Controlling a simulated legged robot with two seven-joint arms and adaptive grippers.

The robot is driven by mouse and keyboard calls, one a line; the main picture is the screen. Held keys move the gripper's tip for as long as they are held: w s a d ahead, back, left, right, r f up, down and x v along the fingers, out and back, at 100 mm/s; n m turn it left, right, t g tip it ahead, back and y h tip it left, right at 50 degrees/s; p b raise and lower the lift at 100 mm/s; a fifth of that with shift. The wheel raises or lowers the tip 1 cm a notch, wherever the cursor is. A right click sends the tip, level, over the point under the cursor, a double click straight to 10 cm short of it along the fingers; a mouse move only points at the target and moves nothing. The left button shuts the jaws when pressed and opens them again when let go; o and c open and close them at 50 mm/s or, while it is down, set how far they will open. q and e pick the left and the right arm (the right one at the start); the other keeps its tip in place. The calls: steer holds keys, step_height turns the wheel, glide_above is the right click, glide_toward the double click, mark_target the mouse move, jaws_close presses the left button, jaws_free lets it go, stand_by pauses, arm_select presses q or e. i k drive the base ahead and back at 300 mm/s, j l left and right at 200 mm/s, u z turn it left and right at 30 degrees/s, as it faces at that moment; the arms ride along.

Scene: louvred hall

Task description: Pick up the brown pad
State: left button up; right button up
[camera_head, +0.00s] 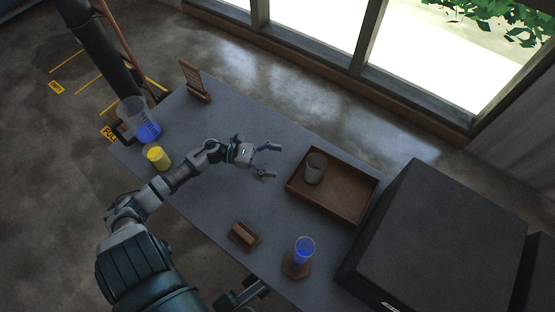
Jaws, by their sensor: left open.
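My left gripper (270,161) is open and empty above the middle of the grey table. A small brown block-like piece (243,235) lies near the table's front edge, below the gripper in the picture and apart from it. A flat brown pad (291,272) lies to its right, under a glass of blue liquid (304,250). I cannot tell for sure which of the two is the brown pad of the task.
A brown tray (333,208) holds a grey cup (315,168). A large black box (440,245) is on the right. A yellow cylinder (158,158), a beaker of blue liquid (140,120) and a wooden stand (195,82) are on the left. The table's middle is clear.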

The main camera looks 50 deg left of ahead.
mark_target(240, 234)
steer(key=k, duration=1)
